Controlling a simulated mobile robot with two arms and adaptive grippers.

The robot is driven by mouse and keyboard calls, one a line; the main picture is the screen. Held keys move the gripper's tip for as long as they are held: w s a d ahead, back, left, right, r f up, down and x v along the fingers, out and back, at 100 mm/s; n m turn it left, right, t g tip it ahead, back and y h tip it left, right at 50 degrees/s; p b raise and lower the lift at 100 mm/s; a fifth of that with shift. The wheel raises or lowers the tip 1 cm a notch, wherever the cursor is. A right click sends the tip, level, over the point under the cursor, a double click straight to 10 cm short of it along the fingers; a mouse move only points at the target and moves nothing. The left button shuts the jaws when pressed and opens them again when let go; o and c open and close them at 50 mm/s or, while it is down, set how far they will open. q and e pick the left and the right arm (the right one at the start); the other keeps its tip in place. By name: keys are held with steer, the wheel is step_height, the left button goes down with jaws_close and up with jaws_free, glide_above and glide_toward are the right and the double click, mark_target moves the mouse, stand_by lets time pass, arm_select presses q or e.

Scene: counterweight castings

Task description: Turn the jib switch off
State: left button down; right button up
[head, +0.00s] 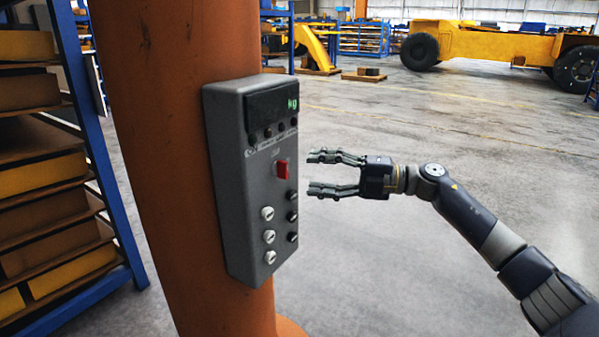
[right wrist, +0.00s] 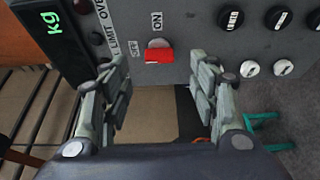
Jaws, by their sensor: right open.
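The grey control box (head: 232,185) is fixed upright on an orange column. Its red switch (head: 282,168) sits on the front face, below the small lamps. In the right wrist view the red switch (right wrist: 159,56) has a pale round base and an "ON" label close by; another small label beside it is too blurred to read surely. My right gripper (head: 312,173) is open and empty, to the right of the switch and level with it, with a gap between. In the right wrist view the switch lies between and beyond the fingertips (right wrist: 154,75). My left gripper is not in view.
Several white and black knobs (head: 268,237) sit below the switch. A display (head: 270,104) reading "kg" is at the box's top. The orange column (head: 160,130) stands behind the box. A blue rack (head: 100,150) stands left.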

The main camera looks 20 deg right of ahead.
steer(key=v, duration=0.6)
stand_by(0.3)
